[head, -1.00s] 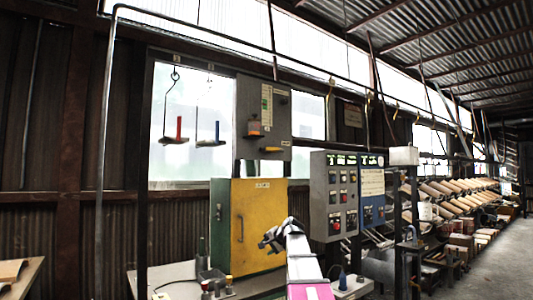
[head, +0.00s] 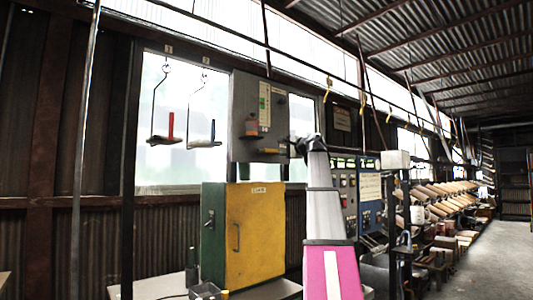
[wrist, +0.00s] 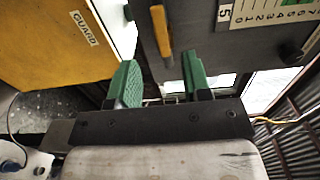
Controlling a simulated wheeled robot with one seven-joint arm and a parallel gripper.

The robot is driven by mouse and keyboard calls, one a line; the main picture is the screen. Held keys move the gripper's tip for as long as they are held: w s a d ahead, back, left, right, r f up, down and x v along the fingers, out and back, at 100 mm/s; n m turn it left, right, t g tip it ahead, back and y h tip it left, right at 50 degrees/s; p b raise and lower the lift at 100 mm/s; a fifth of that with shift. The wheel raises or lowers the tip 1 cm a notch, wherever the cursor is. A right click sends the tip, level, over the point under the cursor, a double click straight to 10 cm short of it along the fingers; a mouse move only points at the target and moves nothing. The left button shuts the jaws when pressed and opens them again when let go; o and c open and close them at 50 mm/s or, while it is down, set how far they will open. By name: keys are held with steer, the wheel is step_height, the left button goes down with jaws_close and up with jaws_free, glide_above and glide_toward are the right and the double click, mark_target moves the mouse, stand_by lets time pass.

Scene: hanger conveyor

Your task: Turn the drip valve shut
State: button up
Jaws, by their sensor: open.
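The grey wall panel (head: 244,100) hangs above the yellow cabinet. It carries a small bottle (head: 251,125) and, below that, a yellow lever (head: 271,151), which I take for the drip valve's handle. The lever lies about level in the head view, and its right end is close to my gripper (head: 297,147). In the wrist view the lever (wrist: 160,30) is ahead of the gap between the green fingertips of my gripper (wrist: 162,78). The jaws are open and empty, and the lever seems to be beyond their tips.
The yellow cabinet marked GUARD (head: 255,240) stands below the panel. It also fills the upper left of the wrist view (wrist: 45,45). Two hangers with trays (head: 166,139) (head: 205,143) hang at the left. A blue control box (head: 369,200) is right of my arm.

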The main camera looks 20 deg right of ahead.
mark_target(269, 151)
steer(key=x, duration=1)
steer(key=shift+w+f, duration=0.1)
steer(key=shift+w, duration=0.25)
steer(key=shift+a, duration=0.1)
jaws_close()
